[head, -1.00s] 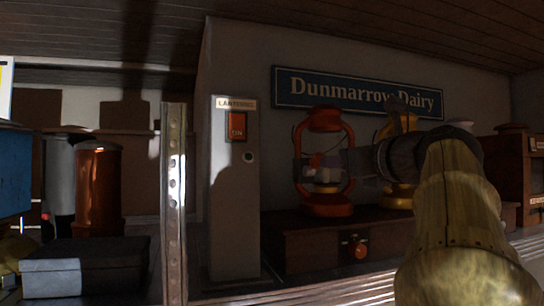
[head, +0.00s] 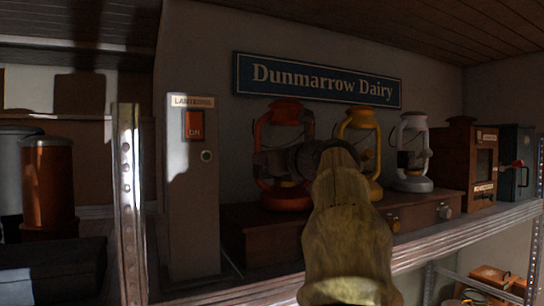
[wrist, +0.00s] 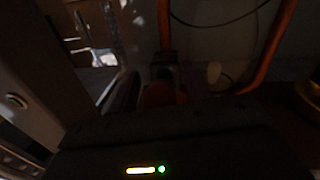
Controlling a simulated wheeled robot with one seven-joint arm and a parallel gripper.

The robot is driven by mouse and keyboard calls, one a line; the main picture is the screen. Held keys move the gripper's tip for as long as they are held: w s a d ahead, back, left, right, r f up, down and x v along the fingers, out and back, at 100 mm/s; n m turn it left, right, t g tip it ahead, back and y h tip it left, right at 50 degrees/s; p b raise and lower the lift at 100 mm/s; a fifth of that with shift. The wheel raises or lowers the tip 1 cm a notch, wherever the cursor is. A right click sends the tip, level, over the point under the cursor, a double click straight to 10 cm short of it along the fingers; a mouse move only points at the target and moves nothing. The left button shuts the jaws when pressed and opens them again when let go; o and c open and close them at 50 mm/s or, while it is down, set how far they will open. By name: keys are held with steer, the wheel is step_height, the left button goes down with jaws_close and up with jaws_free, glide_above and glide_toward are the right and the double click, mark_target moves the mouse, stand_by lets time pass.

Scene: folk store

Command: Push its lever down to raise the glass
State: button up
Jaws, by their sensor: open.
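A red-orange lantern (head: 286,196) stands upright on a brown wooden base, left of a yellow lantern (head: 359,131) and a pale grey lantern (head: 411,178). My gripper (head: 268,164) is open and reaches across the middle of the red lantern. It hides most of that lantern's glass and any lever there. In the wrist view, the red lantern's frame tubes (wrist: 273,52) rise close ahead at upper middle and right. A thin dark wire curves between them. The wrist view is dark, and I cannot tell whether a finger touches the lantern.
A post labelled LANTERNS, with a red ON plate (head: 194,124), stands left of the red lantern. A metal shelf upright (head: 129,200) is further left. A brown wooden box (head: 468,163) stands to the right. The shelf's front edge (head: 460,230) runs below.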

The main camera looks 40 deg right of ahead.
steer(key=c, duration=1)
